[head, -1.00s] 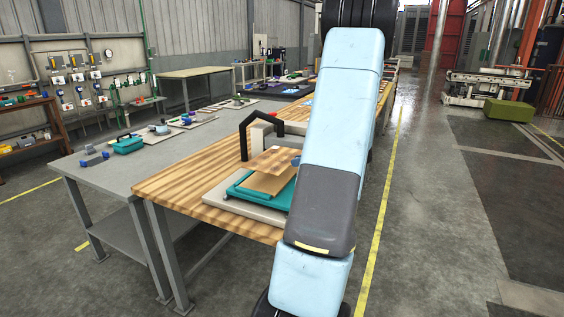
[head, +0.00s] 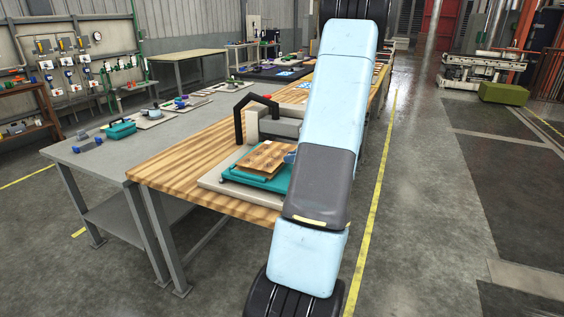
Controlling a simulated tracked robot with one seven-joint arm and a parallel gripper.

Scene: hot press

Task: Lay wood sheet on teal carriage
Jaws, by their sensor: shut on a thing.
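The wood sheet (head: 259,158) is a thin brown board lying low and roughly level over the teal carriage (head: 243,180). From this angle I cannot tell whether it rests fully on what is beneath it. The teal carriage sits on a pale base plate (head: 213,183) in front of the press. A small blue-grey part of my gripper (head: 290,158) shows at the right edge of the sheet and is shut on it. My arm hides the rest of the gripper and the right side of the carriage.
The press (head: 278,128), with a black handle (head: 239,122), stands right behind the carriage on the striped wooden bench (head: 170,170). The bench's left front is clear. A grey table (head: 100,158) on the left carries a teal toolbox (head: 120,130) and small tools.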

